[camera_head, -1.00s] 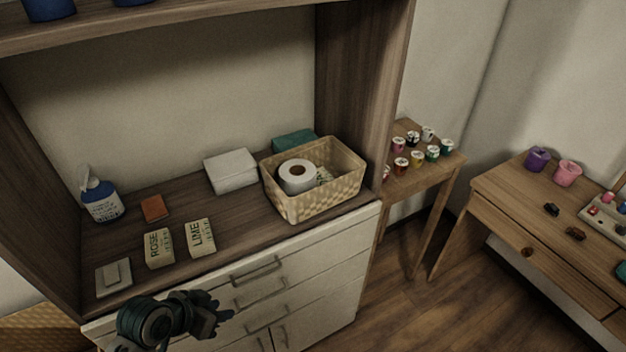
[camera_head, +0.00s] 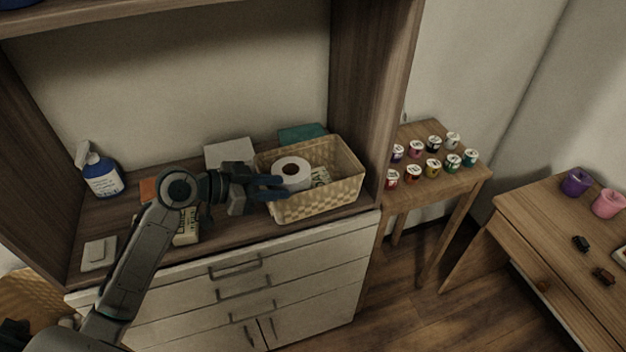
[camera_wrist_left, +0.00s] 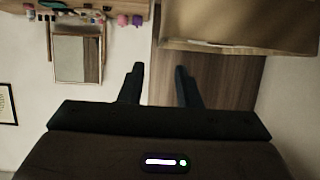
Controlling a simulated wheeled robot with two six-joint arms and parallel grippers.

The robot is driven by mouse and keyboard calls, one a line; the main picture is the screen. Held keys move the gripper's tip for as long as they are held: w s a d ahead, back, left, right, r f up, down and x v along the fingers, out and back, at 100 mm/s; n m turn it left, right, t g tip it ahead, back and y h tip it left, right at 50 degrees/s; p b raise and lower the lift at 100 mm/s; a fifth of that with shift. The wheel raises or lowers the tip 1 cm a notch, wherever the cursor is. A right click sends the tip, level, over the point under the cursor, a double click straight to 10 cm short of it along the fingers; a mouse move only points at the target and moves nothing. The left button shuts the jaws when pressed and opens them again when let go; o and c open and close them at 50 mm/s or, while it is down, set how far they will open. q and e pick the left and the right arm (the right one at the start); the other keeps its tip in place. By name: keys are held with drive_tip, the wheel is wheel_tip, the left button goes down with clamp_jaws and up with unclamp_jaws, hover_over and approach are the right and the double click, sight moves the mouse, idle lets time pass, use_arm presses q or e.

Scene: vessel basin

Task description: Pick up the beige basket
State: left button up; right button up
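The beige basket (camera_head: 318,205) is a woven rectangular bin at the right end of the cabinet top. It holds a white paper roll (camera_head: 292,172) and a printed pale item (camera_head: 320,176). My left gripper (camera_head: 281,187) points right and overlaps the basket's left side in the head view; I cannot tell whether it touches. In the left wrist view its two fingers (camera_wrist_left: 160,70) are apart with nothing between them. A large beige surface there, apparently the basket (camera_wrist_left: 240,30), lies beyond the fingers at upper right. My right gripper is not in view.
A white box (camera_head: 230,152) and a teal box (camera_head: 302,134) stand behind. A pump bottle (camera_head: 102,178) and a pale square dish (camera_head: 98,253) stand left. The cabinet's right wall (camera_head: 372,90) rises close beside the basket.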

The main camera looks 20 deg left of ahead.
sight(319, 187)
use_arm(q)
drive_tip(key=shift+w+d, duration=0.3)
drive_tip(key=shift+d, duration=0.15)
drive_tip(key=p+x, duration=0.1)
drive_tip(key=x, duration=0.2)
drive_tip(key=shift+w+d+f, duration=0.1)
drive_tip(key=shift+d+f, duration=0.1)
drive_tip(key=shift+w+d+p, duration=0.15)
drive_tip(key=shift+p, duration=0.3)
drive_tip(key=p+x, duration=0.2)
drive_tip(key=x, duration=0.2)
drive_tip(key=shift+p, duration=0.35)
drive_tip(key=shift+w+d+f, duration=0.25)
drive_tip(key=shift+d+f, duration=0.05)
drive_tip(key=shift+a, duration=0.1)
drive_tip(key=c, duration=0.6)
clamp_jaws()
